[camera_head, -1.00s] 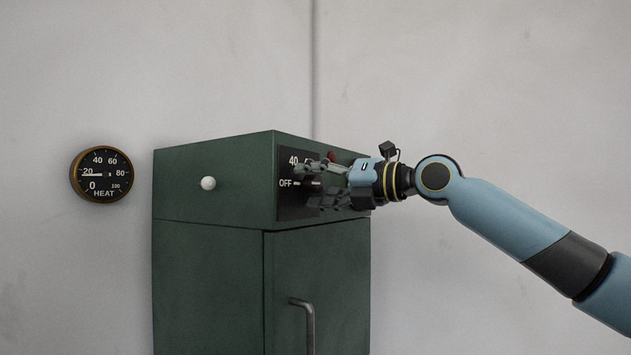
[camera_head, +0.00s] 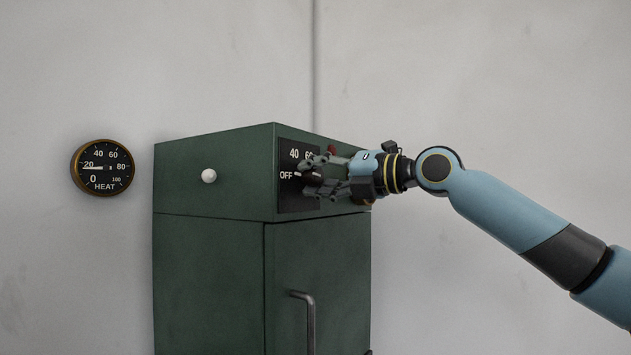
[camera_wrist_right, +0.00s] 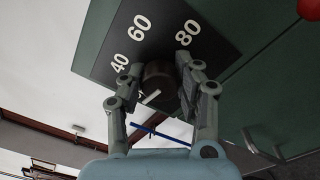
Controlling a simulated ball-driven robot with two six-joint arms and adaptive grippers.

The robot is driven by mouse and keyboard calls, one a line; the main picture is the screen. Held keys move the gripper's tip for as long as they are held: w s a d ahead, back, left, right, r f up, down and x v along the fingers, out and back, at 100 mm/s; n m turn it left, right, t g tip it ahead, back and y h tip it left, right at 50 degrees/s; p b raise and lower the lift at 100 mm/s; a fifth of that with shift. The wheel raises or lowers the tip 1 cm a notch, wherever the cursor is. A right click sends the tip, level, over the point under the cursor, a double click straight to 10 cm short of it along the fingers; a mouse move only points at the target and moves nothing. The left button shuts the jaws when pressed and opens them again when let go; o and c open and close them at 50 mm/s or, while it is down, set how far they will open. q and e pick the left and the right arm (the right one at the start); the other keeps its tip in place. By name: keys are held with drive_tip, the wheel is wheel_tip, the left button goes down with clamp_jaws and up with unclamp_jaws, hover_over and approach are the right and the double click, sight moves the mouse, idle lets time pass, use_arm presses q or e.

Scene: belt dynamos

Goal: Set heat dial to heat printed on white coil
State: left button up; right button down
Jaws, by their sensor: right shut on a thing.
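The heat dial is a dark round knob (camera_wrist_right: 158,82) with a white pointer line, on a black plate (camera_head: 291,204) marked OFF, 40 and 60. The wrist view also shows 80 on this plate (camera_wrist_right: 165,42). My right gripper (camera_head: 312,180) is shut on the knob, one finger on each side in the wrist view (camera_wrist_right: 160,76). The fingers hide most of the knob in the head view. A short white pointer shows between them, tilted. Which mark it points to is hard to tell. The white coil is not in view. My left gripper is not in view.
The plate is on a green cabinet (camera_head: 215,270) with a white round knob (camera_head: 209,176) and a bar handle (camera_head: 309,318). A round HEAT gauge (camera_head: 103,168) on the wall reads a little under 20. A red part (camera_head: 331,149) shows behind my fingers.

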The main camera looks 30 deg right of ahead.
drive_tip(key=m+b, duration=0.1)
drive_tip(key=m, duration=0.2)
drive_tip(key=shift+f, duration=0.1)
drive_tip(key=m, duration=0.4)
drive_tip(key=shift+b, duration=0.35)
drive_tip(key=m, duration=0.4)
drive_tip(key=shift+m+t+p, duration=0.3)
drive_tip(key=shift+m, duration=0.1)
drive_tip(key=m+p, duration=0.1)
drive_tip(key=m, duration=0.3)
drive_tip(key=shift+m+h, duration=0.3)
drive_tip(key=shift+m, duration=0.1)
drive_tip(key=m+p, duration=0.3)
drive_tip(key=m, duration=0.1)
drive_tip(key=shift+m, duration=0.3)
drive_tip(key=m+p, duration=0.2)
drive_tip(key=m, duration=0.1)
drive_tip(key=shift+m+p, duration=0.3)
drive_tip(key=shift+m, duration=0.1)
drive_tip(key=m+p, duration=0.5)
drive_tip(key=m, duration=0.1)
drive_tip(key=shift+f+m+p, duration=0.1)
drive_tip(key=shift+m+p, duration=1.35)
drive_tip(key=shift+m, duration=0.55)
